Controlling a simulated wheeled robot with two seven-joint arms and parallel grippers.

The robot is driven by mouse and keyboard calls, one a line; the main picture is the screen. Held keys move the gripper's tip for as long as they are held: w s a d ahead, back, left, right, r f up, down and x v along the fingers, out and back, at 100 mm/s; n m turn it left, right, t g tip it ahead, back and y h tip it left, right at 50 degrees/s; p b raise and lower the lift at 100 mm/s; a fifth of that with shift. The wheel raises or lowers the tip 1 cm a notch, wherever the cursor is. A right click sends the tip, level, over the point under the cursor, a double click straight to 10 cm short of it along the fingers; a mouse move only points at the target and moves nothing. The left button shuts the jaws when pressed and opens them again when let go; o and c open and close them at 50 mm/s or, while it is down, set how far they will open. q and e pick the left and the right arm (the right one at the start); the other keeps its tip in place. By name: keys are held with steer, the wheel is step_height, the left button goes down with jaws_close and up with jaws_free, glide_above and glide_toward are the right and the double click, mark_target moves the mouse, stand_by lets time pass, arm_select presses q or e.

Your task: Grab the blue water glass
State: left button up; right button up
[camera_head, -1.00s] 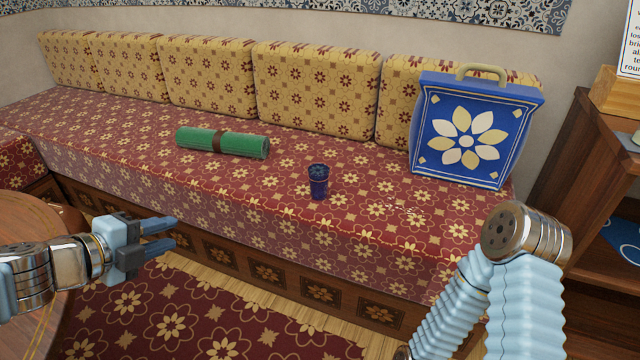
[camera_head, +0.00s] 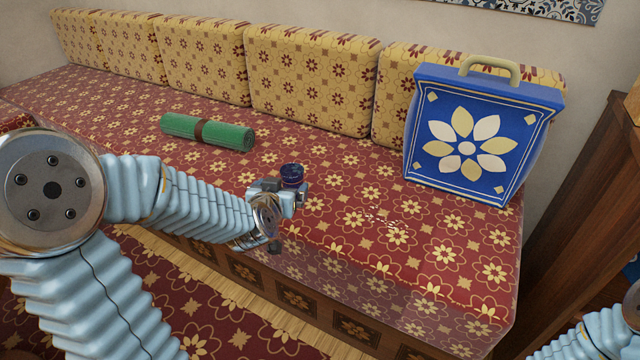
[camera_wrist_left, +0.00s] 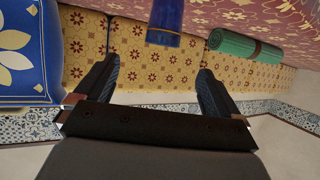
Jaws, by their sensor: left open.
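The dark blue water glass (camera_head: 292,174) stands on the red patterned bench seat. In the head view, the arm of my left gripper (camera_head: 284,190) partly hides its lower part. In the left wrist view, which is upside down, the glass (camera_wrist_left: 165,22) is at the top centre. My left gripper (camera_wrist_left: 158,66) is open and empty. Its two dark fingers point toward the glass, which lies just past the fingertips and between their lines. No contact shows. My right gripper is out of view; only part of that arm shows at the bottom right.
A green rolled mat (camera_head: 207,132) lies on the seat (camera_head: 400,245) to the left. A blue bag with a flower (camera_head: 470,140) stands at the right. Yellow cushions (camera_head: 310,80) line the back. The seat between glass and bag is clear.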

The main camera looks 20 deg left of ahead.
arm_select(q)
steer(key=b, duration=0.4)
glide_toward(294, 170)
steer(key=shift+w+f, duration=0.5)
steer(key=shift+w, duration=0.15)
steer(key=b+x, duration=0.2)
steer(key=x, duration=0.3)
steer(key=shift+a, duration=0.2)
steer(key=shift+w, duration=0.3)
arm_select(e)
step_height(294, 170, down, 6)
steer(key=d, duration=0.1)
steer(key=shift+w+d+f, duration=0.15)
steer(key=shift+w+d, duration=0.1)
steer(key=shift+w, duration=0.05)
arm_select(q)
steer(key=shift+c, duration=0.3)
steer(key=c, duration=1.1)
steer(key=shift+o, duration=0.2)
